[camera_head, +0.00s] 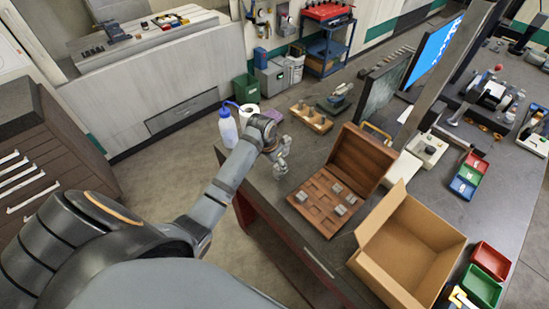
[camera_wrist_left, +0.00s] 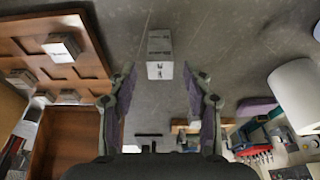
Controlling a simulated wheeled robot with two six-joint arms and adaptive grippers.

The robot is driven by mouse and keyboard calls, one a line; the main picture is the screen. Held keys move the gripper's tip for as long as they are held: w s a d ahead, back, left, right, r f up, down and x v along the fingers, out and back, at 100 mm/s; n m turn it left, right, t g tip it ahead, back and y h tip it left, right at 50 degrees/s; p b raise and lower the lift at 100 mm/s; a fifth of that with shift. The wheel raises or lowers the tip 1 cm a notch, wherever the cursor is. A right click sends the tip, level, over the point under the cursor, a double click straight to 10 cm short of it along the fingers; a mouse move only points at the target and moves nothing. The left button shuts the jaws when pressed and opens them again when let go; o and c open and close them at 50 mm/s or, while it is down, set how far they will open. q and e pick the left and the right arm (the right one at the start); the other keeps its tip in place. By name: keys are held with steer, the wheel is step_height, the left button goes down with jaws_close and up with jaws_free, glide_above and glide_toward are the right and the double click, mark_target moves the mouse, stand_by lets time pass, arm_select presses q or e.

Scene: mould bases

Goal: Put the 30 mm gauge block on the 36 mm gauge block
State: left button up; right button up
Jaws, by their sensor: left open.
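My left gripper (camera_head: 281,168) is open above the table, left of the open wooden gauge block case (camera_head: 322,218). In the left wrist view, a grey block shape (camera_wrist_left: 160,56) stands on the table ahead of and between the open fingers (camera_wrist_left: 160,100), apart from them. It has a darker upper part and a light printed face; I cannot tell whether it is one block or two. Several grey gauge blocks (camera_head: 350,199) sit in the case, which also shows in the left wrist view (camera_wrist_left: 85,82). The size marks are too small to read. My right gripper is not in view.
An open cardboard box (camera_head: 425,245) stands right of the case. A white roll (camera_head: 248,112) and a bottle (camera_head: 228,128) stand near the table's back left. A wooden block holder (camera_head: 311,118) lies behind the case. Bare table surrounds the gripper.

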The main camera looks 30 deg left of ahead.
arm_select(q)
steer(key=d+b+v, duration=0.1)
steer(key=b+v, duration=0.2)
steer(key=v, duration=0.7)
steer(key=shift+a+r, duration=0.45)
steer(key=shift+a, duration=0.05)
steer(key=shift+s, duration=0.1)
